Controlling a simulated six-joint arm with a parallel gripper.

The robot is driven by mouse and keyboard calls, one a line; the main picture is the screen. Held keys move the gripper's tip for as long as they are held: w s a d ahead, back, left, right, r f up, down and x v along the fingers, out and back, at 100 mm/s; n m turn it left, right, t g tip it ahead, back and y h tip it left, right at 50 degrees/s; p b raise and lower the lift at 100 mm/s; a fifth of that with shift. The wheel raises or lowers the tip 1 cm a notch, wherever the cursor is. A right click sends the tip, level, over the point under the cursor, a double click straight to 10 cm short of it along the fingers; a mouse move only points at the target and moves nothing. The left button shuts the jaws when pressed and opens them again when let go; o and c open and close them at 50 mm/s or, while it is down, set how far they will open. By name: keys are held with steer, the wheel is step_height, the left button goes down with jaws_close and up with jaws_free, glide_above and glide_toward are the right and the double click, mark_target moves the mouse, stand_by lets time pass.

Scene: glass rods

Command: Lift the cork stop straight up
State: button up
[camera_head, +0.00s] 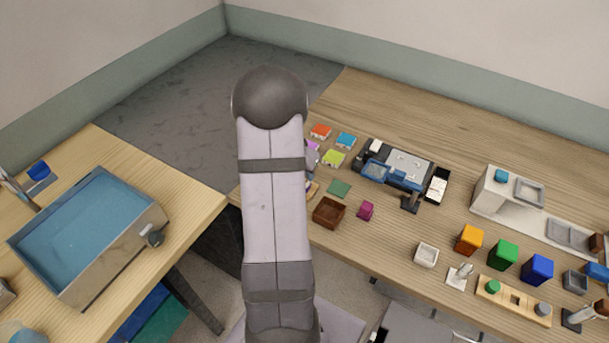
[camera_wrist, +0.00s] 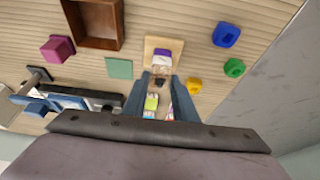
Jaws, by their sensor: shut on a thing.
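My gripper (camera_wrist: 160,78) shows in the wrist view, with its two blue-grey fingers closed in on a small thing between the tips. I take this to be the cork stop, but it is too small and too covered by the fingers to make out its shape. A tan board (camera_wrist: 149,46) with a purple piece (camera_wrist: 162,54) lies just beyond the fingertips. I cannot tell whether the held thing touches the board. In the head view my arm covers the gripper and what it holds.
A brown open box (camera_head: 328,213), a magenta cube (camera_head: 366,211) and a green square (camera_head: 339,188) lie near my arm. Blue (camera_wrist: 226,34), green (camera_wrist: 234,67) and yellow (camera_wrist: 194,86) pieces sit right of the fingers. A blue-and-black device (camera_head: 400,168) stands farther right.

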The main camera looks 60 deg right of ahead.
step_height(320, 180, up, 10)
steer(key=b, duration=0.1)
steer(key=shift+b, duration=0.4)
stand_by(0.7)
